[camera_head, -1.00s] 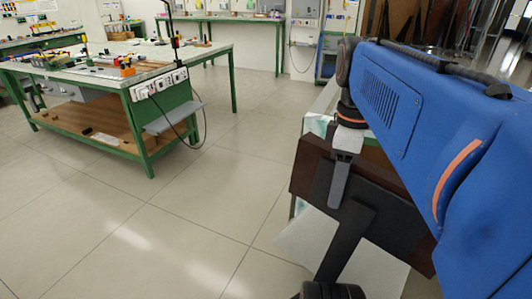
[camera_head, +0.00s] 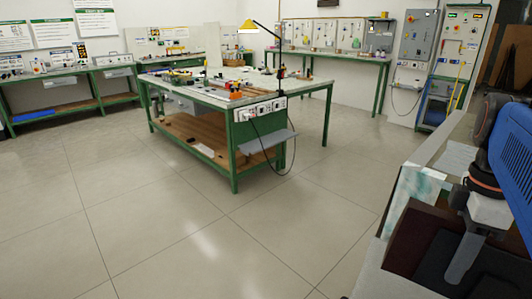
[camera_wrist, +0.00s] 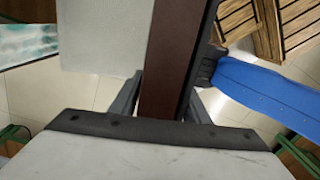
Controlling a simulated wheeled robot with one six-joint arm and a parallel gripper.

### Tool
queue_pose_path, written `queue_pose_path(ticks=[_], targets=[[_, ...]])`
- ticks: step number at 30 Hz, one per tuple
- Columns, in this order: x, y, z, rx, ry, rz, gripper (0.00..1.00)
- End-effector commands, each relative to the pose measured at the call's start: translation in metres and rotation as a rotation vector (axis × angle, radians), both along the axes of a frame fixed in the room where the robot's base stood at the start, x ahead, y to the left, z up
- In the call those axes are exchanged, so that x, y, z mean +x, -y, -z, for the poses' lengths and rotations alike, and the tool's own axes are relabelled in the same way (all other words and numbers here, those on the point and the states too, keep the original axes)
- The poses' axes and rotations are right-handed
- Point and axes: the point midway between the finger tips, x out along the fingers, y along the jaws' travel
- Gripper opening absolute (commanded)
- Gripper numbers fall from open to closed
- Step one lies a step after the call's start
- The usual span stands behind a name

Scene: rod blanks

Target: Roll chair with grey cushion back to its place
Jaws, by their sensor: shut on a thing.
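The chair's dark brown back (camera_head: 408,240) shows at the lower right of the head view, with a black part (camera_head: 437,262) beside it. My gripper (camera_head: 458,280) reaches down to it at its upper edge. In the wrist view my gripper (camera_wrist: 162,105) has one finger on each side of the brown back (camera_wrist: 170,60) and is shut on it. A light grey pad (camera_wrist: 105,40), likely the cushion, lies left of the back, and a black strip runs along its right. The chair's base and wheels are hidden or out of frame.
A green-framed workbench (camera_head: 235,165) with tools and a lower shelf stands mid-room. More benches line the far walls. A pale stand with a marbled panel (camera_head: 408,195) is close by the chair at right. The tiled floor (camera_head: 170,235) at left and front is clear.

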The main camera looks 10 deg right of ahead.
Motion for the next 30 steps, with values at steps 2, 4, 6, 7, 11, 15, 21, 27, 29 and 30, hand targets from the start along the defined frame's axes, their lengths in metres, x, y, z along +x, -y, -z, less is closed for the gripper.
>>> queue_pose_path(ticks=[2,4,6,7,11,15,21,27,29,30], targets=[[-0.037,0.042,0.001,0.011,-0.007,0.287,0.0],[-0.041,0.047,0.001,0.011,-0.006,0.287,0.0],[-0.044,0.052,0.001,0.011,-0.006,0.287,0.0],[-0.046,0.054,0.001,0.011,-0.006,0.287,0.0],[-0.054,0.063,0.001,0.011,-0.006,0.287,0.0],[-0.062,0.074,0.002,0.012,-0.007,0.287,0.0],[-0.074,0.089,0.001,0.009,-0.006,0.287,0.0],[-0.085,0.099,0.003,0.011,-0.011,0.287,0.05],[-0.086,0.099,0.003,0.012,-0.012,0.286,0.0],[-0.086,0.099,0.003,0.012,-0.011,0.285,0.0]])
